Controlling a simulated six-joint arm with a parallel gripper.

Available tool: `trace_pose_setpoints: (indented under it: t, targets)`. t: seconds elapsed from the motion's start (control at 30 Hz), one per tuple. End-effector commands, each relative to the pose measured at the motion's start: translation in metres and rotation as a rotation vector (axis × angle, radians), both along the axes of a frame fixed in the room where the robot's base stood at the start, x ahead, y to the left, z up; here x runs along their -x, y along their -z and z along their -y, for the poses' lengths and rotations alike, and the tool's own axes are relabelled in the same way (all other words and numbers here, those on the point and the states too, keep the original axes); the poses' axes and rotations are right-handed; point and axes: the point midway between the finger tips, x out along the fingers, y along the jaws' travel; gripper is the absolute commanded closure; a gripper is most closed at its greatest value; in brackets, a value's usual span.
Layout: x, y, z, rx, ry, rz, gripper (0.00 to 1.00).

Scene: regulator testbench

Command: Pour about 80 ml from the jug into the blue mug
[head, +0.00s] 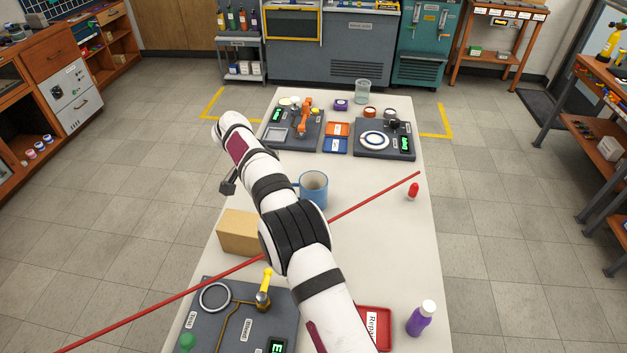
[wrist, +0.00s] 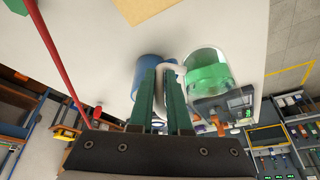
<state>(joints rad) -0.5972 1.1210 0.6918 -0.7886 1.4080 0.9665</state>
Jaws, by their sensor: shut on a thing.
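The blue mug (head: 313,188) stands upright on the white table, just right of my arm in the head view. The jug (wrist: 208,72) is clear and holds green liquid; it shows in the wrist view. My gripper (wrist: 162,78) has its green fingers shut on the jug's pale handle (wrist: 172,68). The blue mug (wrist: 149,72) shows partly behind the fingers, close beside the jug in that picture. My arm hides the gripper and jug in the head view. I cannot tell how far the jug is tilted or whether it touches the table.
A cardboard-coloured box (head: 238,232) stands left of my arm. A long red rod (head: 372,199) crosses the table near the mug. A clear glass (head: 362,91) stands at the far end.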

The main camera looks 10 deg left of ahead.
Motion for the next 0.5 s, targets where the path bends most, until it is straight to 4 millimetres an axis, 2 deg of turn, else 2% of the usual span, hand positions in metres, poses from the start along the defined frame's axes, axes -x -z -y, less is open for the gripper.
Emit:
trace_pose_setpoints:
  t: [0.1, 0.23, 0.33, 0.5]
  targets:
    - [0.000, 0.031, 0.000, 0.000, -0.001, -0.002, 1.00]
    - [0.000, 0.056, 0.000, -0.001, 0.000, -0.001, 1.00]
    - [0.000, 0.063, 0.000, -0.002, -0.001, 0.002, 1.00]
    - [0.000, 0.065, 0.000, -0.003, 0.000, 0.002, 1.00]
